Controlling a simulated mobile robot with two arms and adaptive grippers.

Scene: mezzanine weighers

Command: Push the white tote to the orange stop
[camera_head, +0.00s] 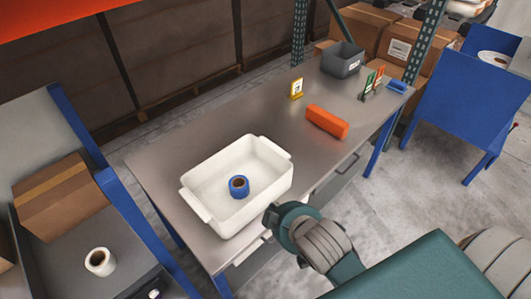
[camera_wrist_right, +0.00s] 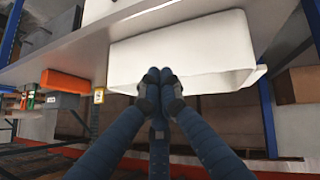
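The white tote (camera_head: 213,207) stands on the grey workbench with a blue tape roll (camera_head: 239,186) inside it. The orange stop (camera_head: 327,121), a block, lies on the bench farther back and to the right, with bare bench between the two. My right gripper (camera_wrist_right: 158,76) has its fingertips together and empty, at the side of the tote (camera_wrist_right: 205,50); whether they touch it I cannot tell. In the head view the right wrist is at the tote's near right corner and mostly hides the fingers. The orange stop also shows in the wrist view (camera_wrist_right: 64,82), which looks upside down. My left gripper is not in view.
On the workbench (camera_head: 155,165) stand a yellow sign (camera_head: 296,88), a grey bin (camera_head: 343,59) and green and red cards (camera_head: 371,82) near the far end. A box (camera_head: 62,196) and a white roll (camera_head: 100,261) are on a surface at left. A blue table (camera_head: 470,100) stands at right.

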